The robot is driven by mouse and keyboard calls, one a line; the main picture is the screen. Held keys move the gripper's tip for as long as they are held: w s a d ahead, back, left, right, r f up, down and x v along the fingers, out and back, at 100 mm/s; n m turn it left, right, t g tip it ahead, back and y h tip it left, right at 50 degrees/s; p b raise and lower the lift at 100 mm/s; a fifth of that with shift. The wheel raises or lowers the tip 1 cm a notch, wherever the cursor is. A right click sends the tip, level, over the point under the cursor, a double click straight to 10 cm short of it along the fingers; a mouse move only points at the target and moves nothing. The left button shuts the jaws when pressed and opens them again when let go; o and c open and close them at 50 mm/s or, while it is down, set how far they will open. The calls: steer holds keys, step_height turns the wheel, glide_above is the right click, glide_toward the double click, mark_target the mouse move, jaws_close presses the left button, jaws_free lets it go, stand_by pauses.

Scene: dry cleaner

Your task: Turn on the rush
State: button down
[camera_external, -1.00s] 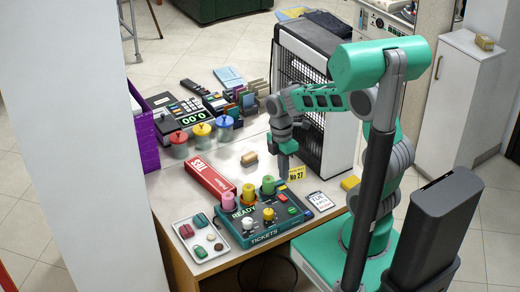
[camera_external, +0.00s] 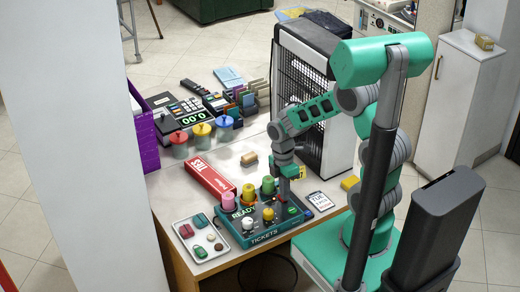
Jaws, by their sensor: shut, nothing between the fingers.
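A teal ticket box (camera_external: 262,232) on the desk has the words READY and TICKETS on it. It carries colored spools or knobs: pink (camera_external: 228,201), orange (camera_external: 249,193), green (camera_external: 268,185), white (camera_external: 248,223) and yellow (camera_external: 268,214). A small green button (camera_external: 292,211) is at its right end. I cannot read a rush label. My gripper (camera_external: 284,200) is shut and empty, pointing down at the right part of the box top. It hides the red button there; I cannot tell whether it touches it.
A black and white heater-like unit (camera_external: 322,145) stands close behind my arm.

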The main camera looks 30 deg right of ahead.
steer(key=shift+f, duration=0.25)
steer(key=shift+w+r, duration=0.15)
steer(key=shift+w, duration=0.65)
steer(key=shift+s, duration=0.1)
steer(key=shift+r, duration=0.15)
steer(key=shift+r+p, duration=0.35)
step_height(320, 180, up, 13)
steer(key=w, duration=0.1)
steer(key=shift+w, duration=0.35)
